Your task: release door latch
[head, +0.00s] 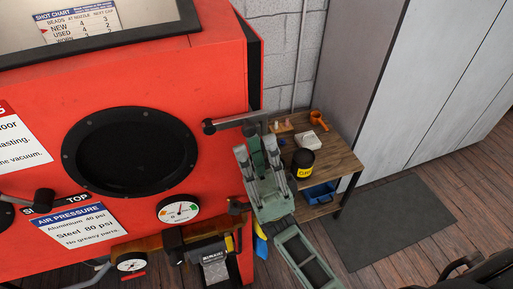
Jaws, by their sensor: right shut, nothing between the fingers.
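The door latch (236,122) is a grey metal lever with a black ball knob at its left end. It sits at the right side of the red blasting cabinet (215,70), pointing left and slightly down across its front. My right gripper (256,148) is just below the lever's right part, fingers pointing up toward it. It is shut and holds nothing. Whether its tips touch the lever I cannot tell. My left gripper is not in view.
A round dark arm port (130,150) and pressure gauge (178,209) are on the cabinet front. A wooden bench (342,158) with a yellow-labelled black can (303,163) stands behind my right gripper. A grey mat (390,222) lies on the open floor at right.

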